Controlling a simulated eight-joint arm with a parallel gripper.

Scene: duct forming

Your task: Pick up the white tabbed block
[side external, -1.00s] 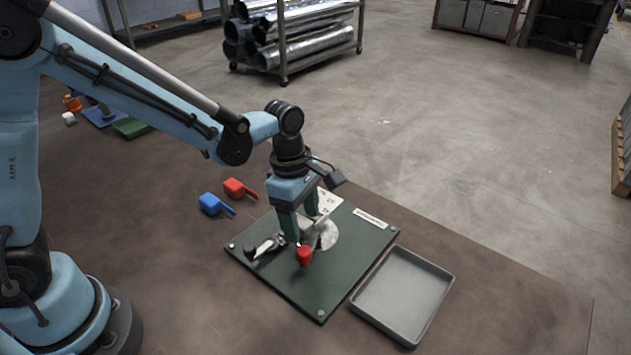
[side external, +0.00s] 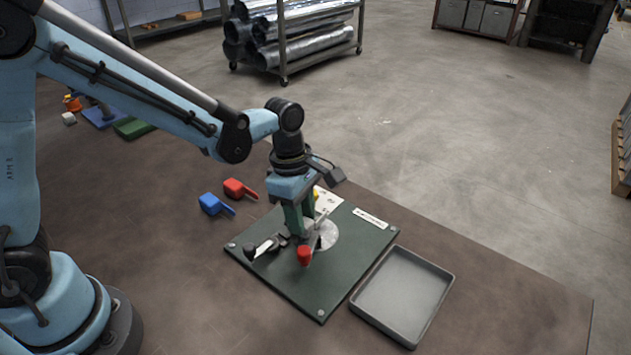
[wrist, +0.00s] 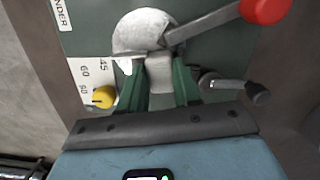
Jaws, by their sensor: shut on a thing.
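The white tabbed block (wrist: 159,74) sits between my two green fingers in the wrist view, just in front of a round metal disc. My gripper (wrist: 160,84) is shut on it, one finger against each side. In the side view my gripper (side external: 301,232) is low over the dark green plate (side external: 318,290), and its fingers hide the block there. I cannot tell whether the block still touches the plate.
A lever with a red knob (side external: 304,256) and a black-knobbed handle (side external: 250,250) flank my gripper. A yellow knob (wrist: 104,96) is on the scale card. An empty grey tray (side external: 403,295) lies right of the plate. Red (side external: 238,188) and blue (side external: 212,204) pieces lie behind.

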